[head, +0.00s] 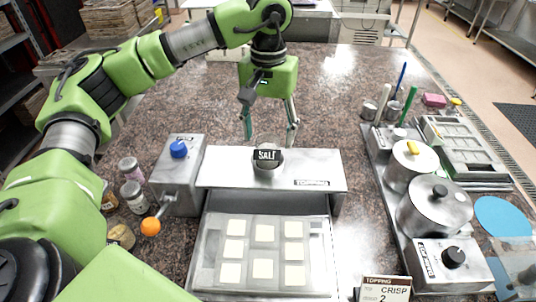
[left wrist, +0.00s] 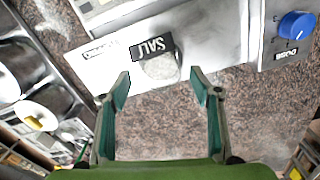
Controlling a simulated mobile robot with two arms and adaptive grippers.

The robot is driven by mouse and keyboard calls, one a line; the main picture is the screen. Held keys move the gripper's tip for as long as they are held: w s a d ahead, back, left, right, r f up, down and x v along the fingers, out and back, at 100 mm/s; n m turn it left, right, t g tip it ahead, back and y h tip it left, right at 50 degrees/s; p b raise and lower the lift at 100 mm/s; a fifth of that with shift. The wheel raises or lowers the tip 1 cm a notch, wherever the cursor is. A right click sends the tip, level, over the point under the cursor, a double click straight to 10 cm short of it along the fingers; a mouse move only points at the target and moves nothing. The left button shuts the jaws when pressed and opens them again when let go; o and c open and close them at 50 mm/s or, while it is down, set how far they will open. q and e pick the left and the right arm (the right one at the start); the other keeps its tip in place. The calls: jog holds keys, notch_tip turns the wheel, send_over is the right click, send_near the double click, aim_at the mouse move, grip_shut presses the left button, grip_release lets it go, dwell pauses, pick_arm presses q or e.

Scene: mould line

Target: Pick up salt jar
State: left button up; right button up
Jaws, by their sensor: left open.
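The salt jar (head: 267,160) stands on the grey metal topping shelf, with a black label reading SALT. It also shows in the left wrist view (left wrist: 160,66), between and just beyond the fingertips. My left gripper (head: 269,140) is open above and behind the jar in the head view. In the left wrist view its two green-padded fingers (left wrist: 160,88) are spread on either side of the jar's near edge, with nothing gripped. My right gripper is not in view.
The topping shelf (head: 222,170) stands behind a tray (head: 208,262) of pale squares. A dosing box with a blue knob (head: 178,148) is left of it. Small jars (head: 130,168) stand further left. Metal pots (head: 435,207) stand at right. The counter behind the shelf is clear.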

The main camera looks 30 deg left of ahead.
aim_at(268, 143)
pick_arm(q)
jog(key=shift+s+f+p, duration=0.1)
jog(key=shift+f+p, duration=0.3)
jog(key=shift+f, duration=1.35)
jog(key=c, duration=1.3)
jog(key=shift+r, duration=0.2)
